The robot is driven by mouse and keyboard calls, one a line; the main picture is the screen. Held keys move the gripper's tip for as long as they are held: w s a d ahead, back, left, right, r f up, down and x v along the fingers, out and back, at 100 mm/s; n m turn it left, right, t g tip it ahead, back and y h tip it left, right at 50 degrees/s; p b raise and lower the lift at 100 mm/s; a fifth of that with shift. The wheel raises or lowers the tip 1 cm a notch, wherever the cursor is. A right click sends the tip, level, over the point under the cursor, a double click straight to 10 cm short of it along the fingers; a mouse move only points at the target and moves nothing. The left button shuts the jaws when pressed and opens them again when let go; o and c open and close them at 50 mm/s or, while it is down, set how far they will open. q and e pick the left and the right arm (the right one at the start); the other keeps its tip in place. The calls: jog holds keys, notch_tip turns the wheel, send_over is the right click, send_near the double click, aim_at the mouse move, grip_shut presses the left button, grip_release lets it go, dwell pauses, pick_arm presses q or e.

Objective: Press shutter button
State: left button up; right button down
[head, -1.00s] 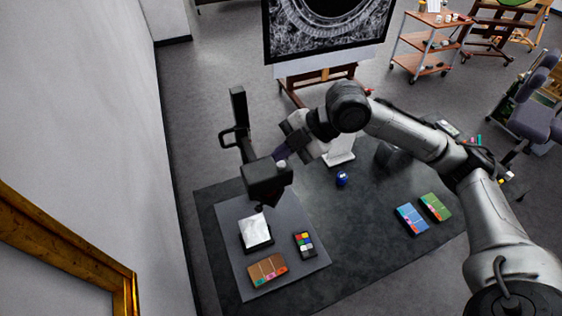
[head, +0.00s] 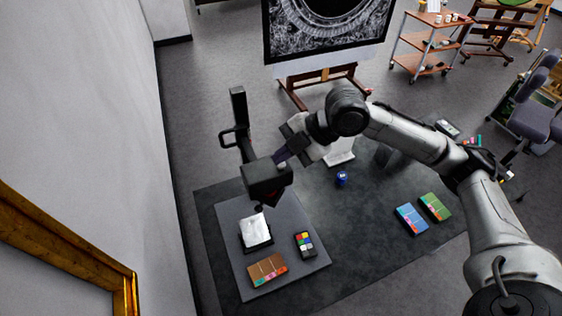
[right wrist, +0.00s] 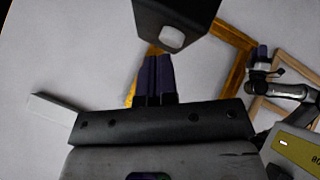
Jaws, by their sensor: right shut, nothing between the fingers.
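A black box-shaped camera head (head: 266,180) stands on a black column above the grey mat. My right gripper (head: 281,158) is at the camera head's upper right side in the head view. Its purple fingers are shut and empty (right wrist: 157,60), their tips just below the button in the right wrist picture. I cannot tell whether they touch it.
A blue jar (head: 342,178) and two boxes (head: 411,217) sit right on the dark mat. A white wall (head: 90,110) rises left.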

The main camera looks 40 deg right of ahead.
aim_at(282, 165)
jog(key=shift+f, duration=0.35)
dwell(0.6)
jog(key=shift+r+p, duration=0.8)
jog(key=shift+p, duration=0.15)
notch_tip(282, 165, up, 3)
jog(key=p, duration=0.3)
notch_tip(282, 165, up, 2)
jog(key=shift+r+p, duration=0.1)
jog(key=shift+p, duration=1.15)
